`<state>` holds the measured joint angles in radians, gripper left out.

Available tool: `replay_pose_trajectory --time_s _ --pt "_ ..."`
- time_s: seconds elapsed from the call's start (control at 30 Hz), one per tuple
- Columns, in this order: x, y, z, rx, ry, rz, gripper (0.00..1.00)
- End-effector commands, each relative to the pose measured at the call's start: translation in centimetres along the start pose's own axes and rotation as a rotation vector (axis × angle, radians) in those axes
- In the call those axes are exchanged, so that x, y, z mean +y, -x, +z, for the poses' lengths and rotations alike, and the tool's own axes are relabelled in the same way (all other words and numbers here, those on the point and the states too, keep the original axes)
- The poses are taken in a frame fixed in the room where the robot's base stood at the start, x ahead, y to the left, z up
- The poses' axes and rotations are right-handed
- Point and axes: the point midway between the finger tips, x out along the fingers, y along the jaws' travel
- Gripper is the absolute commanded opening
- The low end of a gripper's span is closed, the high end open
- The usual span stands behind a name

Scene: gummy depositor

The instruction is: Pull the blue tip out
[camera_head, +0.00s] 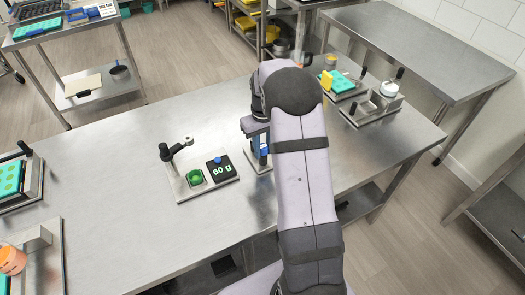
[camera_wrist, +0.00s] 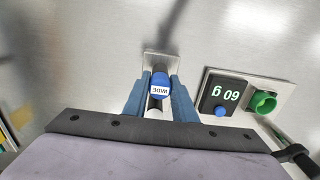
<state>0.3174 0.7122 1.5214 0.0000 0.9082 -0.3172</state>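The blue tip (camera_wrist: 160,80), labelled WIDE, is in the middle of the wrist view, above a small metal base plate (camera_wrist: 162,57). A pale and dark part shows just below the label. My gripper (camera_wrist: 160,90) has one blue finger on each side of the tip, very close to it. I cannot tell whether the fingers press on it or leave a thin gap. In the head view, my gripper (camera_head: 260,148) is low over the plate, and my arm hides most of the tip.
Right beside, in the wrist view, is a plate with a black display (camera_wrist: 222,94) reading 60 g, a blue knob (camera_wrist: 221,111) and a green cup (camera_wrist: 263,102). The head view shows a black-handled lever (camera_head: 172,151) there. The steel table (camera_head: 110,190) is clear in the middle left.

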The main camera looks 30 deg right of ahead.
Motion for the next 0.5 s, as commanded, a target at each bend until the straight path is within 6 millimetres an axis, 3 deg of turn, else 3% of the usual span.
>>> replay_pose_trajectory --time_s 0.5 --pt "0.0 1.3 0.0 0.001 0.0 0.0 0.0"
